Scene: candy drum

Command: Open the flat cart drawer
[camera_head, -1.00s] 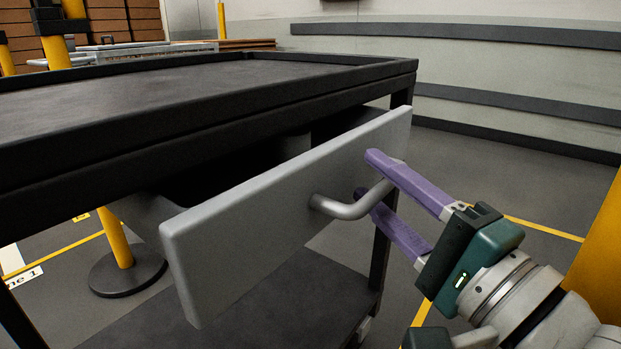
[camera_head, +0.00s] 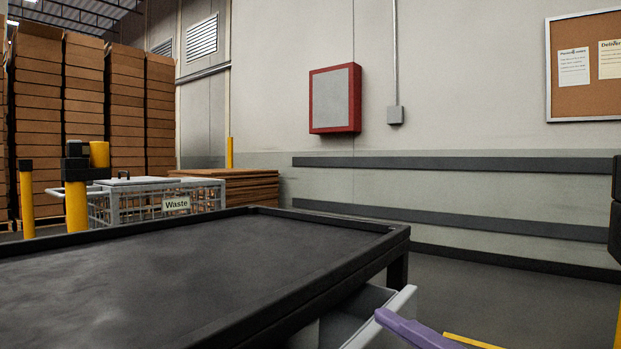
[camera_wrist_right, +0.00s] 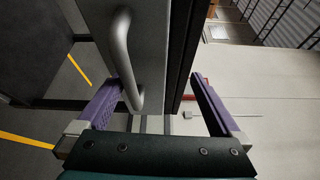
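The black flat cart (camera_head: 215,262) fills the lower left of the head view. Its grey drawer (camera_head: 352,312) stands partly pulled out under the top, its front panel (camera_head: 388,318) angled and cut off by the frame bottom. In the right wrist view the drawer panel (camera_wrist_right: 152,45) carries a curved grey bar handle (camera_wrist_right: 119,48). My right gripper (camera_wrist_right: 155,80) is open, its purple fingers spread wide. The handle's near end lies between them, close to the left finger; contact is unclear. In the head view only one purple finger (camera_head: 415,332) shows. My left gripper is out of view.
A wire waste cart (camera_head: 150,205) and yellow posts (camera_head: 76,205) stand behind the cart, with stacked brown boxes (camera_head: 85,110) beyond. A wall with dark rails (camera_head: 450,165) runs at the back right. Floor at right is clear.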

